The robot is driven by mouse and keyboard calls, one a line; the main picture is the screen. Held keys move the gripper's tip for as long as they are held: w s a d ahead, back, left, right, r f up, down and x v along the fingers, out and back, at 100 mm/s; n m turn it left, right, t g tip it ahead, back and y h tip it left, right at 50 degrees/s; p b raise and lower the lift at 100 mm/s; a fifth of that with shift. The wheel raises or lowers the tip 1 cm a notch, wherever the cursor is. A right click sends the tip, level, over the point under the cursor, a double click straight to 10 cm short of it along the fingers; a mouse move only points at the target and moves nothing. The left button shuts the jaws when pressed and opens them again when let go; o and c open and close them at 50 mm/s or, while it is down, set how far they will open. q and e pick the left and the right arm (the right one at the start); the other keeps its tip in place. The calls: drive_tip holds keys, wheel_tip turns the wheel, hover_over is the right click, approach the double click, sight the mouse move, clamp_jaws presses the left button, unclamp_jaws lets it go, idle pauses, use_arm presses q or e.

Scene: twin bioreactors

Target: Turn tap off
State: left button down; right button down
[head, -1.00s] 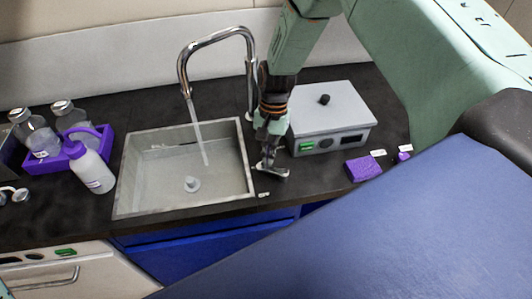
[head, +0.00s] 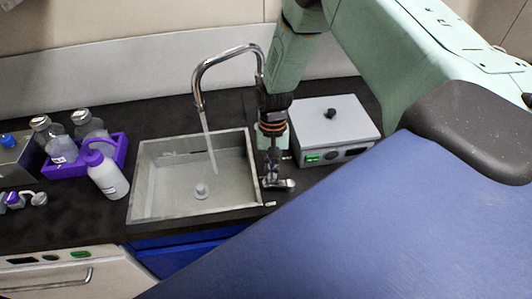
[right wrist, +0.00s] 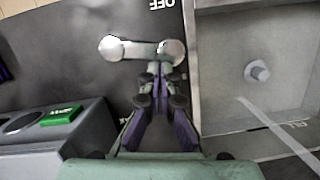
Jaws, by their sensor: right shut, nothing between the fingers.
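The chrome tap (head: 228,55) arches over the grey sink (head: 143,185), and a stream of water (head: 209,145) runs from its spout into the basin. The tap handle (head: 283,184), a short metal bar with round ends, is on the counter right of the sink. It also shows in the right wrist view (right wrist: 118,49), with an "OFF" label (right wrist: 163,4) beyond it. My right gripper (head: 270,176) points down at the handle, its fingers shut and empty. In the right wrist view its fingertips (right wrist: 158,72) are close against the handle's sink-side end; contact is unclear. My left gripper is out of view.
A grey box device (head: 335,125) with a green switch stands right of my gripper. Left of the sink are a white wash bottle (head: 107,178) and a purple tray (head: 122,150) with glass bottles. The dark counter (head: 60,220) has free room at front left.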

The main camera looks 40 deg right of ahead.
drive_tip(key=shift+s+a+n, duration=0.1)
drive_tip(key=shift+a+n, duration=0.2)
drive_tip(key=shift+n, duration=0.3)
drive_tip(key=shift+s+f+n, duration=0.1)
drive_tip(key=shift+n, duration=0.3)
drive_tip(key=shift+s+a, duration=0.15)
drive_tip(key=shift+a, duration=0.05)
drive_tip(key=shift+a+h, duration=0.15)
drive_tip(key=shift+h, duration=0.15)
drive_tip(key=shift+n, duration=0.3)
drive_tip(key=v, duration=1.2)
drive_tip(key=shift+w+d, duration=0.25)
drive_tip(key=shift+w, duration=0.05)
